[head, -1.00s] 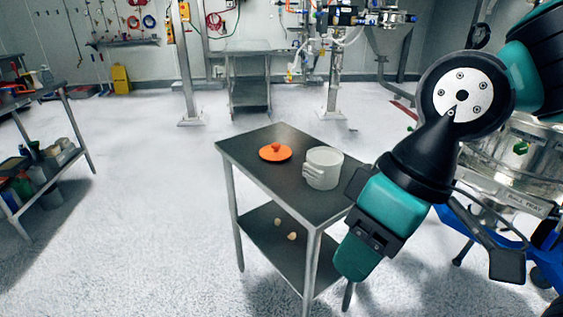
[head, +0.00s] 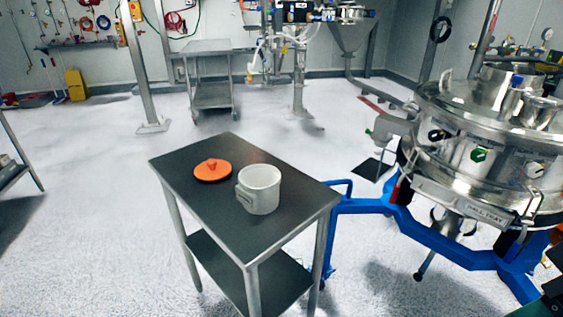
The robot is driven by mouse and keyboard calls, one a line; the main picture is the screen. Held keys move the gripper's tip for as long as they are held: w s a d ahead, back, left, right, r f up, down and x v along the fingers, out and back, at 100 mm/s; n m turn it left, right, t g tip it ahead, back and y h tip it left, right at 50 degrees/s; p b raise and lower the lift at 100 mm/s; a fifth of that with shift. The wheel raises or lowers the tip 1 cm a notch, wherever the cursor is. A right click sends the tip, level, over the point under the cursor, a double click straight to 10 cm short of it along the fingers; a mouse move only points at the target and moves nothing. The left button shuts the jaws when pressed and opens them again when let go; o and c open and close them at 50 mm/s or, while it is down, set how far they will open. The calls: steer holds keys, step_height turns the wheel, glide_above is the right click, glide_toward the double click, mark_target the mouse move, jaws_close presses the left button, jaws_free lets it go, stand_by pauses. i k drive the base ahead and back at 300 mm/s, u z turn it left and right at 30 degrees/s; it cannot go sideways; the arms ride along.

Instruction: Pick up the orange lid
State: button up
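The orange lid (head: 212,169) lies flat on the dark top of a small metal table (head: 185,157), near its far left part, with its knob facing up. A white pot (head: 259,190) with a handle stands upright on the same table, to the right of the lid and a little nearer. The lid and pot are apart. My gripper is not in view; only a small dark and teal piece, probably of my arm, shows at the bottom right edge.
A large steel sifter (head: 480,140) on a blue frame (head: 430,235) stands right of the table, with the frame reaching close to the table's right side. A metal cart (head: 208,75) stands farther back. The floor left of the table is clear.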

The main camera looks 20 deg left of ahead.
mark_target(212, 170)
steer(key=z, duration=0.15)
steer(key=i, duration=1.15)
steer(key=u, duration=2.35)
steer(key=i, duration=0.5)
steer(key=u, duration=0.05)
